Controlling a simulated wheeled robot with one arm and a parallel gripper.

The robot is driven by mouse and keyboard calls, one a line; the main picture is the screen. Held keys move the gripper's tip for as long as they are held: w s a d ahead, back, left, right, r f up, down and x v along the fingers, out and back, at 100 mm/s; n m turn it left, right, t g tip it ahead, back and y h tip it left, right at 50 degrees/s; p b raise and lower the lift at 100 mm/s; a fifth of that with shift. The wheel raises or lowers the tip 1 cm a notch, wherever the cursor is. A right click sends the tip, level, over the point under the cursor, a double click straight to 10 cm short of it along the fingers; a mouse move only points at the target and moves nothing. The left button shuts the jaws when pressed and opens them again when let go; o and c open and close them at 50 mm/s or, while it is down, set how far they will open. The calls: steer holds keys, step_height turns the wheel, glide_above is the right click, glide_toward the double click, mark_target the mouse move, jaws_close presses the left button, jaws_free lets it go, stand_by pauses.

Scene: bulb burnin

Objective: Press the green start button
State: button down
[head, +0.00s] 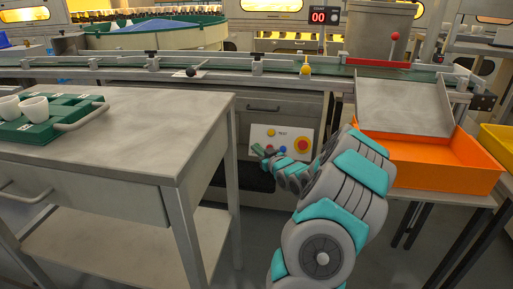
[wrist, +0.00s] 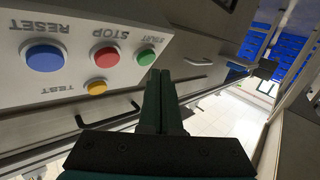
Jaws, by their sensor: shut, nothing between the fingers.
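The green START button (wrist: 146,56) shows in the wrist view on a pale control panel (wrist: 75,80), which appears upside down there. The red STOP button (wrist: 105,57) is beside it, with the blue RESET button (wrist: 44,57) farther left and the yellow TEST button (wrist: 96,87) below. My gripper (wrist: 158,74) is shut and empty. Its tips are close to the green button, just below and right of it in that picture. I cannot tell whether they touch. In the head view my gripper (head: 260,150) is at the panel's lower left and the green button cannot be made out.
A grey workbench (head: 150,120) with a green cup tray (head: 65,122) stands left of my arm. An orange bin (head: 440,165) is at the right. A conveyor (head: 220,75) runs above the panel.

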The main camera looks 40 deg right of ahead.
steer(key=shift+w+d+f, duration=0.2)
steer(key=shift+w+d, duration=0.05)
stand_by(0.3)
steer(key=shift+w+d+f+p, duration=0.15)
steer(key=shift+w+d+p, duration=0.1)
steer(key=shift+p, duration=0.1)
stand_by(0.7)
steer(key=shift+s, duration=0.15)
steer(key=shift+s+a+r+b, duration=0.35)
steer(key=shift+a+r, duration=0.05)
steer(key=shift+a, duration=0.1)
stand_by(0.3)
steer(key=s+a+r, duration=0.1)
steer(key=s+a+r+b, duration=0.1)
steer(key=a, duration=0.1)
steer(key=shift+s+a+r+b, duration=0.2)
steer(key=shift+s+b, duration=0.1)
steer(key=shift+s, duration=0.1)
stand_by(0.8)
